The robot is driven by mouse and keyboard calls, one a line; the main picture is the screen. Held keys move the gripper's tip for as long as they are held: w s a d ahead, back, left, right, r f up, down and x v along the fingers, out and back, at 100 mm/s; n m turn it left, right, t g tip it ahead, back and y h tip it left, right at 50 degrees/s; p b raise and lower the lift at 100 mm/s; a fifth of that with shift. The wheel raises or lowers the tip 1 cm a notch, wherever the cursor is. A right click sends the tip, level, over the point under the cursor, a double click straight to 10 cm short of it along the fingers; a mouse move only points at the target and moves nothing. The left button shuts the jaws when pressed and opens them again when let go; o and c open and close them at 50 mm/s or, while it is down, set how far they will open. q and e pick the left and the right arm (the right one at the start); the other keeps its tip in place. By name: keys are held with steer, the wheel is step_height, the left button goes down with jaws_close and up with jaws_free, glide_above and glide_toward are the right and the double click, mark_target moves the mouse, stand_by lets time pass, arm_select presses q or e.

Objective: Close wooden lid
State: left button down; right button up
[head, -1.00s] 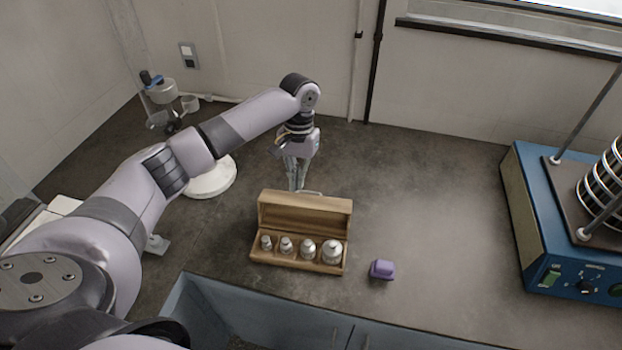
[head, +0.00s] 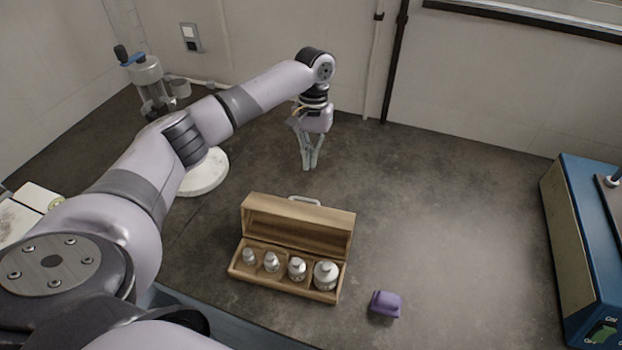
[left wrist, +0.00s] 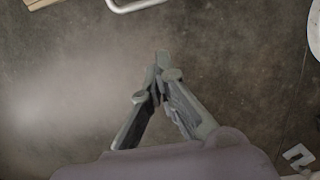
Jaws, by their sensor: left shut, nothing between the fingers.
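The wooden box (head: 284,284) stands on the counter with several metal weights (head: 297,268) in its compartments. Its wooden lid (head: 298,224) stands up open along the back edge, with a metal handle (head: 305,201) behind its top. My left gripper (head: 309,166) is behind the box, pointing down, shut and empty, apart from the lid. In the left wrist view the shut fingertips (left wrist: 160,62) are over bare counter. The handle (left wrist: 135,3) and a corner of the wood (left wrist: 38,3) show at that view's top edge. My right gripper is not in view.
A purple block (head: 385,304) lies right of the box. A blue sieve shaker (head: 580,250) stands at the far right. A white round base (head: 205,175) is left of my gripper, partly behind my arm. The counter right of the box is mostly clear.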

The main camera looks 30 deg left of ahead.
arm_select(q)
steer(key=f, duration=0.3)
steer(key=s+f+p, duration=0.1)
steer(key=f, duration=0.2)
steer(key=s+f, duration=0.1)
steer(key=f, duration=0.2)
steer(key=shift+d+f, duration=0.2)
steer(key=shift+d, duration=0.05)
steer(key=s+r+p, duration=0.2)
steer(key=r, duration=0.1)
steer(key=shift+d, duration=0.3)
steer(key=shift+s+d+r+p, duration=0.1)
steer(key=shift+s+r+p, duration=0.05)
steer(key=shift+s+p, duration=0.15)
